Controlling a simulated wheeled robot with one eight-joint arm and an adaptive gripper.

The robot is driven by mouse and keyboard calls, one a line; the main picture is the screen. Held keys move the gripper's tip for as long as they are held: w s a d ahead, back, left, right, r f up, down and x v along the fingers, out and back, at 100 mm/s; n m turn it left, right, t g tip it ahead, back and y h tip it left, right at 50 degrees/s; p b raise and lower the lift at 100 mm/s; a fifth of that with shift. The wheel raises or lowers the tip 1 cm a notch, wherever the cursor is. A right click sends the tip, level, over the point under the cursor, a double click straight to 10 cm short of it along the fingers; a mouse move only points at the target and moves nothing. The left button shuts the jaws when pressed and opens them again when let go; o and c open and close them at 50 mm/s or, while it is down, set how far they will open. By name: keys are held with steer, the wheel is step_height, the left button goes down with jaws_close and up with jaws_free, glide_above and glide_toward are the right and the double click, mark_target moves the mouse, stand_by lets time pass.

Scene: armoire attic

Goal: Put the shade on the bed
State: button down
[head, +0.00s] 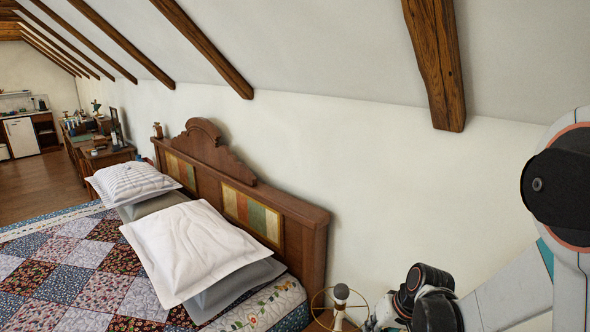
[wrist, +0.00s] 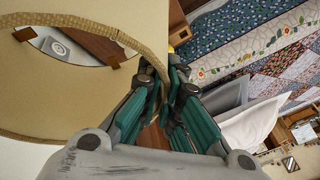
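The shade (wrist: 60,95) is cream with a woven tan rim and fills the left of the wrist view, very near the camera. My gripper (wrist: 169,75) has its green-padded fingers close together, with the shade's rim running in between the tips; it looks shut on that rim. In the head view a thin gold ring (head: 314,304) surrounds a pale upright post with a dark top (head: 341,292), beside my wrist; I cannot tell if the ring is part of the shade. The bed (head: 75,270) has a patchwork quilt and also shows at upper right in the wrist view (wrist: 235,48).
A wooden headboard (head: 317,215) stands between the bed and the white wall. White and grey pillows (head: 190,245) lie at the head end. The quilt's middle is clear. A sloped ceiling with wooden beams (head: 435,60) hangs above. A desk with clutter (head: 100,155) stands beyond the bed.

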step_height(320, 180, down, 8)
steer(key=s+b, duration=0.1)
steer(key=b, duration=0.6)
steer(key=shift+s+f+n, duration=0.15)
steer(key=shift+s+n, duration=0.15)
